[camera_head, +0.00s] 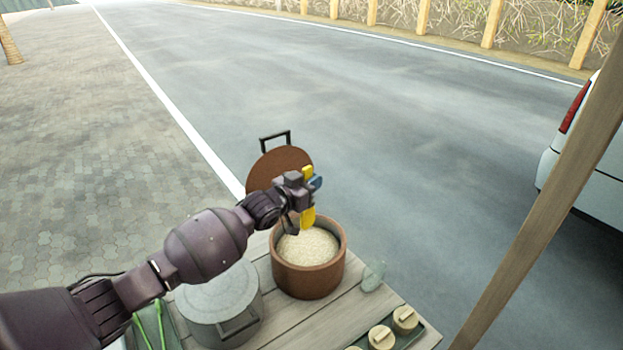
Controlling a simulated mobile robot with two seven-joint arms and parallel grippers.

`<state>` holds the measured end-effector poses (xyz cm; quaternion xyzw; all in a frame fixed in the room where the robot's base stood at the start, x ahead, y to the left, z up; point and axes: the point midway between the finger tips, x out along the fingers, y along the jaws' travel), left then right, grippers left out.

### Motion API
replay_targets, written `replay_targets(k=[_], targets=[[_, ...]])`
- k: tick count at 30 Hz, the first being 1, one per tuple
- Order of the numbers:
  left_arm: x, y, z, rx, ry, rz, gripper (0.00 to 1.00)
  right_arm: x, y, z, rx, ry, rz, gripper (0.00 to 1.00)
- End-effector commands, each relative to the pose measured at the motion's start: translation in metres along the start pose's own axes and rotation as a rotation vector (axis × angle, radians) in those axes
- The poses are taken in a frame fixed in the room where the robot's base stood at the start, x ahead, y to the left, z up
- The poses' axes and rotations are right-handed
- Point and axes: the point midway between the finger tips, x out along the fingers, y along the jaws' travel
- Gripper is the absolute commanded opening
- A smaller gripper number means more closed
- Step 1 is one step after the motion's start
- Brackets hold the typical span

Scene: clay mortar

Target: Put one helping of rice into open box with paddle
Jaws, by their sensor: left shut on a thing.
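A brown round pot (310,279) full of white rice (307,247) stands on the wooden table. My left gripper (309,188) is above the pot's back rim, shut on a yellow thing (308,217) that looks like the paddle. The yellow shows above and below the jaws, its lower end hanging over the rice; I cannot tell whether it touches the rice. I cannot make out an open box. My right gripper is not in view.
A brown lid (280,167) with a dark handle stands up behind the pot. A grey lidded pot (219,301) is left of it, under my arm. A clear glass (373,276) and small round lidded things (405,319) on a dark tray are to the right. A post rises at right.

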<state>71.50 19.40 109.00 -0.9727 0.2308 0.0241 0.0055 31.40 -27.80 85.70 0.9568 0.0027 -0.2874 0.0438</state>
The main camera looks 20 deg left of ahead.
Motion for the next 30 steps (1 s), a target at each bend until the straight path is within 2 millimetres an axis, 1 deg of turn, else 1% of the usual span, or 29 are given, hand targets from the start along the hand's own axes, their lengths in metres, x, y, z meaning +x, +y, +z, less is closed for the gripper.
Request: replay_targets(k=[1,6,20,30], targets=[[0.0,0.0,0.007,-0.001,-0.001,0.0,0.0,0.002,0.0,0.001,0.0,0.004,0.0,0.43],[0.001,0.001,0.026,0.0,0.0,0.0,0.0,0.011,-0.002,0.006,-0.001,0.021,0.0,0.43],[0.003,0.0,0.069,0.0,-0.002,0.0,0.0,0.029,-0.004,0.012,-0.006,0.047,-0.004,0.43],[0.005,0.0,0.102,-0.001,-0.003,0.0,0.0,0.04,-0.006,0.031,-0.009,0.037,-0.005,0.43]])
